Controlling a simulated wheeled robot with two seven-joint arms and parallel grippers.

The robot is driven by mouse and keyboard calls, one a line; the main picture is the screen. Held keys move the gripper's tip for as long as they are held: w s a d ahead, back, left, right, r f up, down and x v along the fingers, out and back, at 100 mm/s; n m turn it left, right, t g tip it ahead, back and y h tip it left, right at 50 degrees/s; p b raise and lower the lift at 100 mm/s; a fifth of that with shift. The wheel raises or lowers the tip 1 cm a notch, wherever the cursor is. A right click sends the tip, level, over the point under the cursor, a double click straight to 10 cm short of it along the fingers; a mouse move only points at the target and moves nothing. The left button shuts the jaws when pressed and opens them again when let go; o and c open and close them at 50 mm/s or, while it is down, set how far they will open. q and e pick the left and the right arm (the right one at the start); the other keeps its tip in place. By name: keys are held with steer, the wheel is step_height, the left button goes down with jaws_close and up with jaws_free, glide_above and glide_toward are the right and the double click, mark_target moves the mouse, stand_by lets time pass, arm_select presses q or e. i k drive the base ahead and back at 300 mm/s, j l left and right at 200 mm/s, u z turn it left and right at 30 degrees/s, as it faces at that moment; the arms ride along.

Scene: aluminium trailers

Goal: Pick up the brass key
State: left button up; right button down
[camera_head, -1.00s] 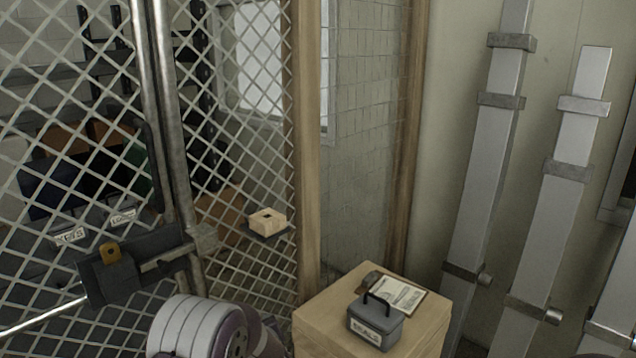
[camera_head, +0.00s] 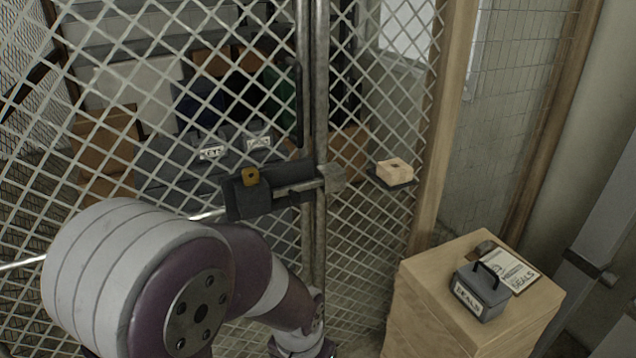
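I cannot make out a brass key for certain. A small brass-coloured piece (camera_head: 250,177) with a dark hole sits on the dark latch box (camera_head: 272,192) of the mesh gate; I cannot tell whether it is a key or part of a lock. A pale wooden block (camera_head: 394,169) with a dark slot on top rests on a small dark shelf at the mesh, right of the latch. One of my arms crosses the lower left foreground, in front of the gate. Neither of my grippers shows.
A wooden crate (camera_head: 437,300) stands at the lower right with a grey labelled box (camera_head: 481,292) and a clipboard (camera_head: 511,268) on it. The mesh gate (camera_head: 375,235) and its metal posts stand in front of me. Cartons and grey bins (camera_head: 170,160) lie behind the mesh.

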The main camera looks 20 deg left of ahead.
mark_target(250, 175)
steer(key=j+u, duration=0.1)
steer(key=u, duration=0.65)
steer(key=j+u, duration=0.15)
steer(key=u, duration=0.25)
